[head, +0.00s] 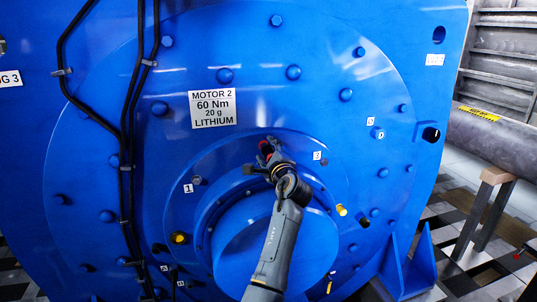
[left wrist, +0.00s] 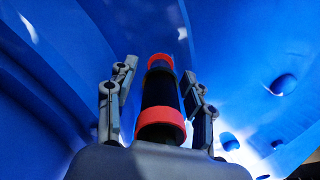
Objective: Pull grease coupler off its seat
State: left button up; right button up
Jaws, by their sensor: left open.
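The grease coupler (left wrist: 160,92) is a dark cylinder with a red band at each end. In the left wrist view it stands between the two fingers of my left gripper (left wrist: 158,105). The fingers are open on either side of it; a gap shows on the left, and the right finger is very close. In the head view my left gripper (head: 268,152) is at the upper part of the round blue motor hub, and only a small red bit of the coupler (head: 264,147) shows beside it. The coupler's seat is hidden. My right gripper is not in view.
The big blue motor face (head: 100,180) has many bolts and a "MOTOR 2, 60 Nm, 20 g, LITHIUM" label (head: 212,109). Black cables (head: 125,130) run down its left side. A grey cylinder (head: 490,140) rests on a stand at right.

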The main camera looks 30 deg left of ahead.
pick_arm(q)
jog(key=shift+p, duration=0.3)
jog(key=shift+c, duration=0.5)
grip_shut()
jog(key=shift+s+d, duration=0.1)
jog(key=shift+d, duration=0.1)
jog(key=shift+s+d, duration=0.15)
jog(key=shift+s+d+r+p, duration=0.1)
jog(key=shift+s+d+p, duration=0.3)
jog(key=shift+d+p, duration=0.1)
jog(key=shift+p+v, duration=0.8)
jog(key=shift+v, duration=1.2)
